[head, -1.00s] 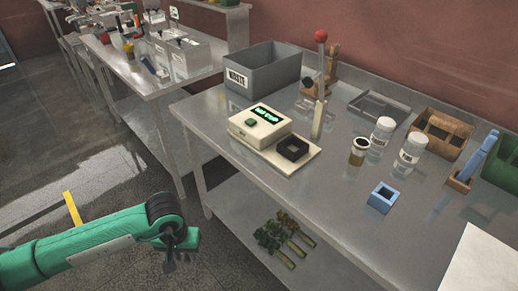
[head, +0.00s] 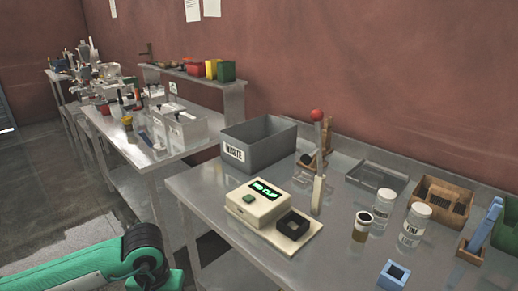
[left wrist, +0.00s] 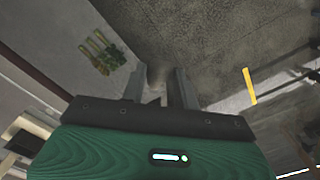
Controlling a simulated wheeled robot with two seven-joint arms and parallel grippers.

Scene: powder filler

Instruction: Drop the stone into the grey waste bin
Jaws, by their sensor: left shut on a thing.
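The grey waste bin (head: 258,160), labelled WASTE, stands at the back left of the near metal table and is open on top. My left gripper (left wrist: 160,78) shows in the left wrist view, its jaws closed in on a small, dim lump, taken as the stone (left wrist: 158,92), which is hard to make out. The gripper is above the floor, beside the table. In the head view only my green left arm shows at the bottom left; its jaws are out of sight. My right gripper is in neither view.
A cream device (head: 262,207) with a lit display stands in front of the bin. A red-topped lever (head: 317,150) rises right of the bin. Jars (head: 413,225), a wooden rack (head: 440,200) and a blue block (head: 393,275) are further right. Another cluttered table (head: 150,150) stands behind.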

